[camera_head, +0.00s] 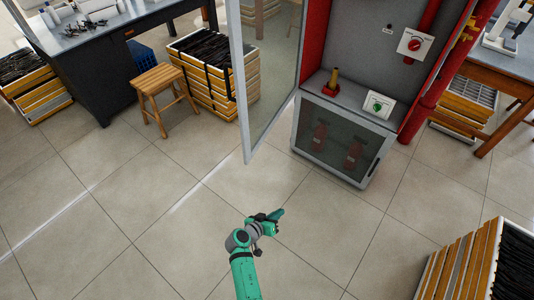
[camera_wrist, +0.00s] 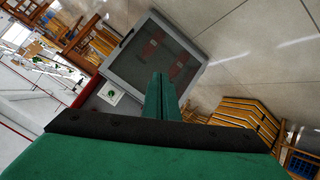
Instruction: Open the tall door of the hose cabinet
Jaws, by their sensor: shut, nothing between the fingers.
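The red hose cabinet (camera_head: 316,48) stands at the upper right in the head view. Its tall glazed door (camera_head: 243,85) with a pale frame is swung wide out to the left, and the grey interior shows. The lower glazed door (camera_head: 341,138) is shut, with red extinguishers behind the glass. My green gripper (camera_head: 280,213) is out over the floor in front of the cabinet, apart from both doors. In the wrist view, my gripper's fingers (camera_wrist: 160,80) are together and empty, pointing toward the lower door (camera_wrist: 154,58). I cannot make out the tall door there.
A wooden stool (camera_head: 159,84) and stacked crates (camera_head: 238,80) stand left of the open door. A dark workbench (camera_head: 90,70) is at upper left. A wooden crate of dark items (camera_head: 463,262) is at lower right. The tiled floor around my gripper is clear.

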